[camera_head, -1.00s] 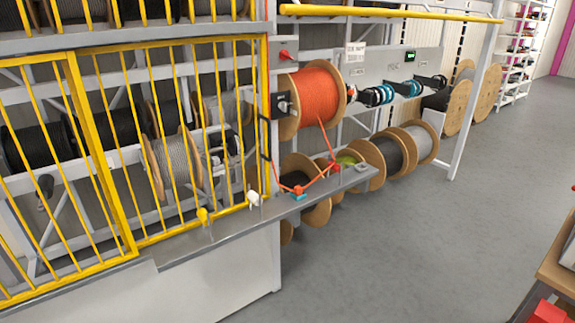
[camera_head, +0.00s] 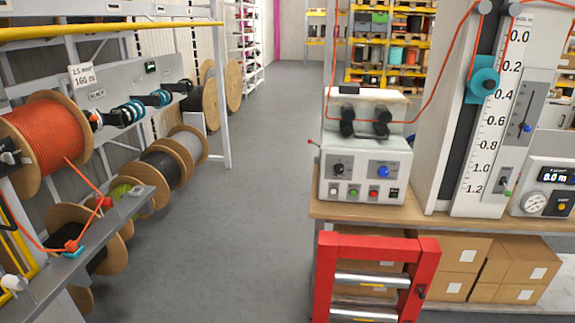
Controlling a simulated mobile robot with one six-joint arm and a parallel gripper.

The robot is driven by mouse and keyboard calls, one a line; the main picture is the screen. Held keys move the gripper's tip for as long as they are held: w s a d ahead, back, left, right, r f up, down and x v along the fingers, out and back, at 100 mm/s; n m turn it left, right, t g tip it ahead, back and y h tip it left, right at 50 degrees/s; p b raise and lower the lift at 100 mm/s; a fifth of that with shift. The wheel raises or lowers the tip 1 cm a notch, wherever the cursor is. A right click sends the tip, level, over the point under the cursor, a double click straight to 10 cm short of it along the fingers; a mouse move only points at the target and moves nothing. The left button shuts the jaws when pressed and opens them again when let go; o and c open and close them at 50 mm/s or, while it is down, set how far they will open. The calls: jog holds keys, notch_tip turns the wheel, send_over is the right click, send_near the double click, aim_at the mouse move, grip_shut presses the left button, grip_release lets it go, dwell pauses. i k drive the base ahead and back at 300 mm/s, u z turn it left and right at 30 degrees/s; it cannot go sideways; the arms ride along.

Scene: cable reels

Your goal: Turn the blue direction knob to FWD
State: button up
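A grey-white control box (camera_head: 364,180) stands on the wooden bench at the right of the head view. On its front is a blue knob (camera_head: 383,171), to the right of a black knob (camera_head: 339,169). Below the knobs is a row of small buttons, including a green one (camera_head: 354,191) and a red one (camera_head: 373,192). The markings around the blue knob are too small to read, so its setting cannot be told. A smaller blue knob (camera_head: 526,127) sits on a grey slider panel further right. My gripper is not in view.
The wooden bench (camera_head: 440,228) also carries a tall scale column (camera_head: 489,130) and a gauge unit (camera_head: 541,187). A red frame with rollers (camera_head: 325,280) stands before it, with cardboard boxes (camera_head: 463,253) below. Cable reels line the left. The grey floor (camera_head: 250,210) between is clear.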

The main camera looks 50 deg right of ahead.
aim_at(383, 171)
jog(key=u, duration=0.65)
jog(key=k, duration=0.15)
jog(key=z, duration=2.75)
jog(key=k, duration=0.55)
jog(key=u, duration=0.2)
jog(key=i, duration=0.45)
jog(key=z, duration=0.1)
